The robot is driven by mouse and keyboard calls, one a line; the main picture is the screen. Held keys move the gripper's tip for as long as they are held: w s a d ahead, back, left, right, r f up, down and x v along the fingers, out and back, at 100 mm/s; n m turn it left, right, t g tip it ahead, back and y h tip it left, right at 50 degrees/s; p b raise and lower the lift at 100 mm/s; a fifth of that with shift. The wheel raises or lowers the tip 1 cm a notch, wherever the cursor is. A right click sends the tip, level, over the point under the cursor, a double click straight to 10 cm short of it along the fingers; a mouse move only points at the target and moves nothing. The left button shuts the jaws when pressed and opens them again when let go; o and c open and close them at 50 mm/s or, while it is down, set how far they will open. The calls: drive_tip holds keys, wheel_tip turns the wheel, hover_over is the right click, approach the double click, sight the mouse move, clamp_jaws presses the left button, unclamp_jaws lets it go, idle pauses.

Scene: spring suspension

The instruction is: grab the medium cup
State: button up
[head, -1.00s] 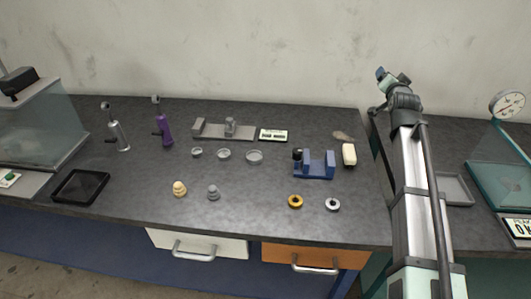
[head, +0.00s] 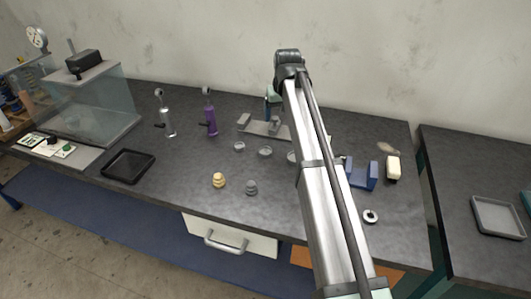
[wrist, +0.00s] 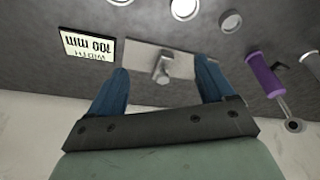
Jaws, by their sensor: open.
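Three small grey cups stand in a row on the dark bench. The medium cup (head: 265,151) is the middle one; it also shows at the top edge of the wrist view (wrist: 185,9). The small cup (head: 239,146) is to its left, and the large cup (head: 291,156) to its right is partly hidden behind my arm. My gripper (wrist: 163,76) is open and empty, its blue fingers apart over the grey fixture, on the wall side of the cups. In the head view my arm partly hides it.
The grey fixture (head: 263,127) with an upright post stands behind the cups. A purple-handled tool (head: 210,122) is to the left. Yellow (head: 219,180) and grey (head: 251,187) stacked pieces sit in front. A blue holder (head: 362,174) is right of my arm.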

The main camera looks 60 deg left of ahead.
drive_tip(key=s+n+h, duration=0.1)
drive_tip(key=s, duration=0.3)
hover_over(265, 150)
drive_tip(key=shift+g+h, duration=0.3)
drive_tip(key=shift+g, duration=0.1)
drive_tip(key=f, duration=0.8)
drive_tip(key=shift+w+d+f, duration=0.2)
drive_tip(key=shift+d+f, duration=0.1)
drive_tip(key=shift+d, duration=0.1)
drive_tip(key=shift+s+a+f, duration=0.1)
drive_tip(key=shift+a+f, duration=0.05)
drive_tip(key=shift+f, duration=1.15)
drive_tip(key=shift+s+a+f, duration=0.1)
drive_tip(key=shift+a+f, duration=0.05)
drive_tip(key=shift+f, duration=1.15)
drive_tip(key=c, duration=1.2)
